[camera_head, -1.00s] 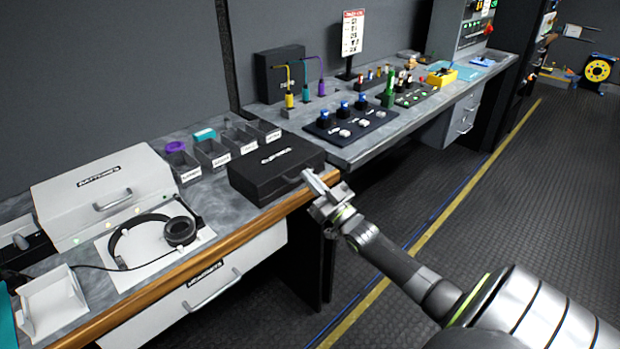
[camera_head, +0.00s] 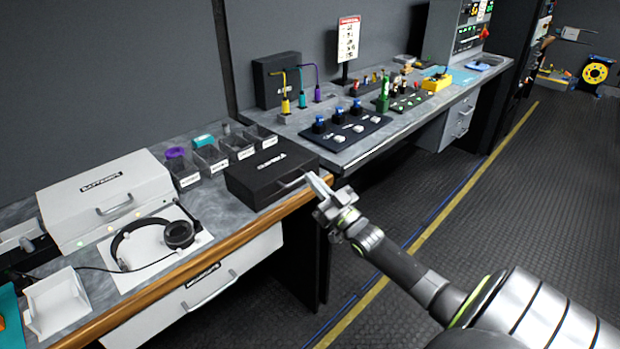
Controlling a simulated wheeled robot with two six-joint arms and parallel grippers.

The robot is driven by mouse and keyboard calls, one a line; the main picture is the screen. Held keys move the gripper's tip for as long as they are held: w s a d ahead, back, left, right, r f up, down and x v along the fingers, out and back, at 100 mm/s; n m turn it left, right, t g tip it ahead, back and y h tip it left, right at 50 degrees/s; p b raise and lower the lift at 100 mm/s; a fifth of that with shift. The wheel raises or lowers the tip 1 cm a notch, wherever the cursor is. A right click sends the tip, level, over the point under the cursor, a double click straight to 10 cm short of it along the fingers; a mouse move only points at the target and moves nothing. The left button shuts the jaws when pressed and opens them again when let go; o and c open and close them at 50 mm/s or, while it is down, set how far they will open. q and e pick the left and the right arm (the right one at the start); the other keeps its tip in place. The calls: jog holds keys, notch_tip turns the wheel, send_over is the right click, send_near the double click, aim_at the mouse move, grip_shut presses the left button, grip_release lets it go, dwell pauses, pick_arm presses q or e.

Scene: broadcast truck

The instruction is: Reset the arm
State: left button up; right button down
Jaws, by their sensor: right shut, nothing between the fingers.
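My right arm comes in from the lower right. Its gripper (camera_head: 317,186) is shut and empty, near the front edge of the desk, close to the handle of a black case (camera_head: 262,180). I cannot tell whether the fingertips touch the case. The case lies closed on the grey desk (camera_head: 215,208). My left gripper is not in view.
On the desk are a white batteries case (camera_head: 100,193), a headset (camera_head: 178,235), a white tray (camera_head: 55,303) and several small bins (camera_head: 210,158). A counter with a black button panel (camera_head: 345,135) stands beyond. The floor (camera_head: 440,255) at right is clear.

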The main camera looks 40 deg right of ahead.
jog(key=s+f+m+g+h, duration=0.15)
jog(key=s+f+g, duration=0.35)
jog(key=f, duration=0.8)
jog(key=s+f+g+h, duration=0.2)
jog(key=s+f, duration=0.5)
jog(key=f, duration=0.6)
jog(key=s+f+m+g+h, duration=0.1)
jog(key=s+f+g, duration=0.4)
jog(key=f, duration=0.7)
jog(key=s+a+f+g, duration=0.3)
jog(key=s+f, duration=0.3)
jog(key=s, duration=0.4)
jog(key=s+a+f+g+y, duration=0.1)
jog(key=s+a+f+g, duration=0.2)
jog(key=s+a+f, duration=0.3)
jog(key=s+a+f+g, duration=0.3)
jog(key=s+a+f, duration=0.2)
jog(key=s, duration=0.9)
notch_tip(320, 180, down, 3)
jog(key=shift+s+a+r+n+g, duration=0.15)
jog(key=shift+s+n+g, duration=0.1)
jog(key=shift+n+g, duration=0.2)
jog(key=shift+y, duration=0.25)
